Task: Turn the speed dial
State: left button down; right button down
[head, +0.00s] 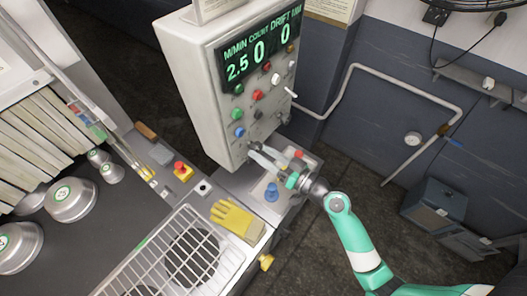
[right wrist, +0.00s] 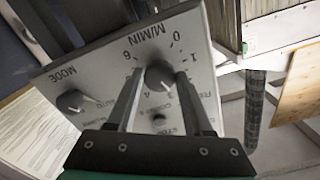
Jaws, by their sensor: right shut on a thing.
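The speed dial (right wrist: 159,76) is a dark round knob marked M/MIN, with a scale around it, on a light grey panel in the right wrist view. My right gripper (right wrist: 157,88) has one finger on each side of this dial and is shut on it. In the head view the right gripper (head: 264,156) reaches the lower front of the grey control box (head: 190,70) and hides the dial there. The box's green display (head: 258,48) reads 2.5 under M/MIN, and 0 under COUNT and DRIFT. My left gripper is not in view.
A second dark knob marked MODE (right wrist: 75,101) sits beside the dial. Coloured buttons and a toggle lever (head: 291,92) are on the box above the gripper. A blue knob (head: 271,192), a yellow glove (head: 236,218) and a wire rack (head: 165,262) are below and left.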

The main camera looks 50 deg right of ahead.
jog(key=shift+m+p, duration=0.3)
jog(key=shift+m, duration=1.5)
jog(key=shift+c, duration=1.5)
grip_release()
jog(key=s+b, duration=0.2)
jog(key=s, duration=0.9)
jog(key=shift+s+d, duration=0.3)
jog(key=shift+d, duration=0.05)
